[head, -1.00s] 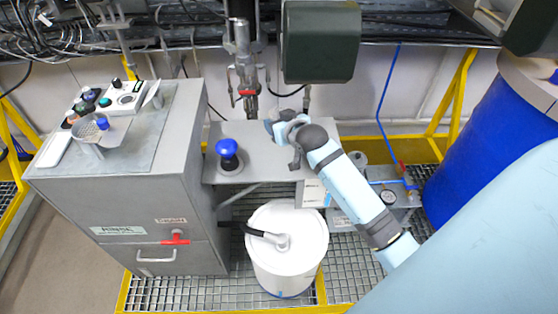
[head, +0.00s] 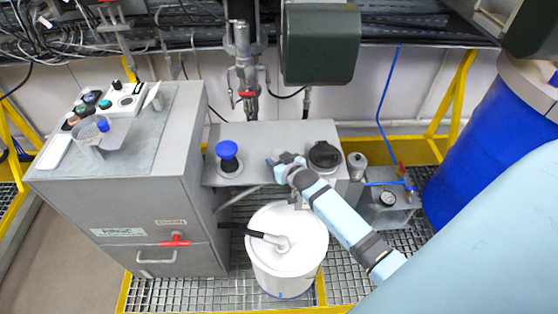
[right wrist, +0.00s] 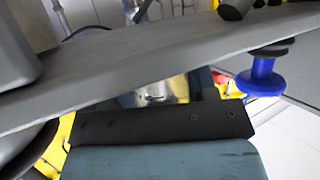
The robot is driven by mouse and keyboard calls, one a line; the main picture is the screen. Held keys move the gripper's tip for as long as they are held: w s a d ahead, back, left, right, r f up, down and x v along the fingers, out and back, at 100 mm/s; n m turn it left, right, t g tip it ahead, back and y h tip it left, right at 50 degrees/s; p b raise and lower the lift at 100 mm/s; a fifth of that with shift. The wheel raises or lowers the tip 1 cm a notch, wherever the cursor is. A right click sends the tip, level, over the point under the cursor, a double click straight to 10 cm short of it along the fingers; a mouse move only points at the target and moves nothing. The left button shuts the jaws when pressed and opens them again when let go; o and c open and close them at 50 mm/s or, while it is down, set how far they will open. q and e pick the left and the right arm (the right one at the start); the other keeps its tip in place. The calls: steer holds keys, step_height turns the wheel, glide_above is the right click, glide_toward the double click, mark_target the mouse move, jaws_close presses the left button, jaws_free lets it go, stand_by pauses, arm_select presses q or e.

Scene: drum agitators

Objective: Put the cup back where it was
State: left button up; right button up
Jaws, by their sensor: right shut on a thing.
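My right gripper (head: 277,163) is at the grey shelf (head: 262,136), just right of the blue knob (head: 228,152). In the right wrist view a shiny metal surface (right wrist: 160,91), which looks like the cup, shows at the jaws, with a blue-grey finger (right wrist: 205,82) beside it. The gripper is shut on it. The wrist's dark front edge hides most of it, and in the head view I cannot make out the cup. Whether it touches the shelf I cannot tell. My left gripper is not in view.
A round black-topped fitting (head: 325,155) stands close right of my gripper. A small grey canister (head: 357,162) is beyond it. A white drum (head: 290,265) stands below. A grey cabinet (head: 120,200) is at left and a blue drum (head: 500,130) at right.

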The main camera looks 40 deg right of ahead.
steer(key=shift+f, duration=0.1)
steer(key=o, duration=0.9)
steer(key=shift+o, duration=0.2)
steer(key=shift+s+r, duration=0.25)
steer(key=v, duration=1.1)
steer(key=s+a+f+n+g+y, duration=0.1)
steer(key=s+a+f, duration=0.3)
steer(key=s+a, duration=0.4)
steer(key=s+a+f+n+g+y, duration=0.1)
steer(key=s+a+f+n+y, duration=0.2)
steer(key=s+a, duration=0.5)
steer(key=shift+a+f+y+b, duration=0.25)
steer(key=shift+f+y+b, duration=0.05)
steer(key=shift+f, duration=0.15)
